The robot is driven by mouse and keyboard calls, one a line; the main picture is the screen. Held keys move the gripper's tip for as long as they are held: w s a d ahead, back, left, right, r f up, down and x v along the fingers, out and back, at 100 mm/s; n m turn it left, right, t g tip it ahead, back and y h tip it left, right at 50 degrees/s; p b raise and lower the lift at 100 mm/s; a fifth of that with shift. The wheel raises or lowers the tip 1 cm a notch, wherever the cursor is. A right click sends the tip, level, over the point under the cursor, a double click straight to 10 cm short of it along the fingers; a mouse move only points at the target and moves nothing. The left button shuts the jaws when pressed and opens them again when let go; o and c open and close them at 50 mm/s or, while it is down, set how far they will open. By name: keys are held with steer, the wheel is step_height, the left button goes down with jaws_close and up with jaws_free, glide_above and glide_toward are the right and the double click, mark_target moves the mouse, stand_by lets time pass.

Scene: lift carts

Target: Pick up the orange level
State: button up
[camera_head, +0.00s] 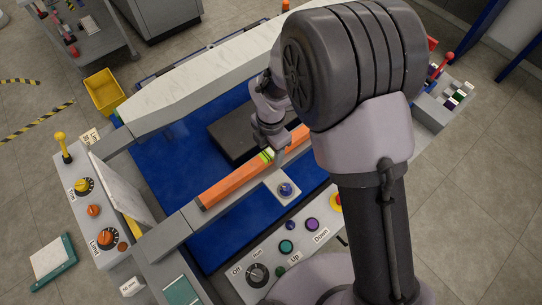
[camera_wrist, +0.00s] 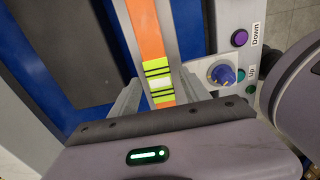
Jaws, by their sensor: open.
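The orange level (camera_head: 237,181) is a long orange bar with a yellow-green vial section near its middle. It lies along the grey rail at the front of the blue bed, its far part hidden behind my arm. In the wrist view the level (camera_wrist: 148,38) runs down between my fingers, its striped yellow-green part close to the palm. My gripper (camera_head: 272,150) is above the middle of the level. In the wrist view my gripper (camera_wrist: 157,92) is open, with one finger on each side of the level. I cannot tell whether either finger touches it.
A dark block (camera_head: 232,130) lies on the blue bed (camera_head: 165,160) behind the level. A blue knob (camera_head: 286,188) stands just in front of it. A control panel (camera_head: 300,232) with buttons is nearer. A yellow bin (camera_head: 104,92) stands on the floor at left.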

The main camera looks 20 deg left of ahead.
steer(key=shift+f, duration=0.85)
steer(key=shift+r, duration=0.1)
jaws_close()
steer(key=shift+r, duration=0.1)
